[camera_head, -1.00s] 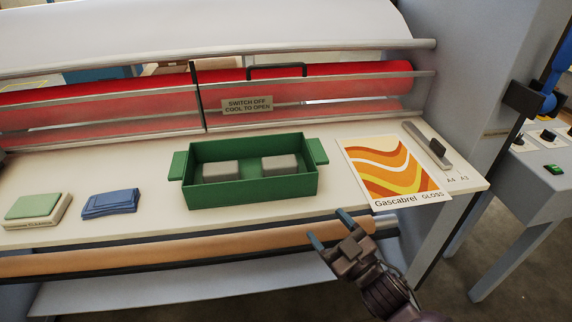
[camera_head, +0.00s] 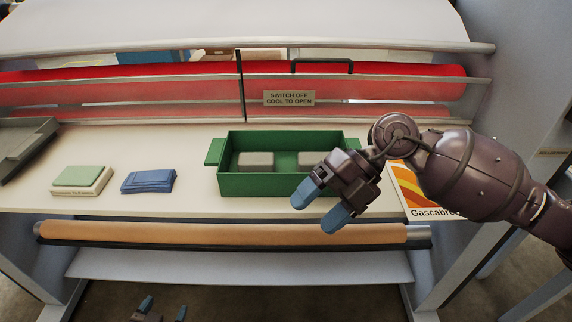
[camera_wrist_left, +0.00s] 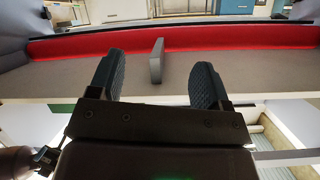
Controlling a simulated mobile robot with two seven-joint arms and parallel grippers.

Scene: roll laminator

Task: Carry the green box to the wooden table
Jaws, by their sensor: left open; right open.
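The green box (camera_head: 258,185) is an open tray with a handle on each side, standing on the laminator's pale shelf. Two grey blocks (camera_head: 257,161) lie in it. My right gripper (camera_head: 319,206) is open and empty, in front of the box's right part in the picture; it hides the front right corner. Whether it touches the box I cannot tell. My left gripper (camera_head: 163,308) is low at the bottom edge, well below the shelf and left of the box. It is open and empty in the left wrist view (camera_wrist_left: 157,85). No wooden table is seen.
Left of the box lie a blue folded cloth (camera_head: 148,181), a pale green-topped pad (camera_head: 82,180) and a grey tray (camera_head: 26,147). A Gascabrel sheet (camera_head: 408,192) is partly behind my right arm. Red rollers (camera_head: 170,90) run behind; a tan roll (camera_head: 220,234) runs below the shelf.

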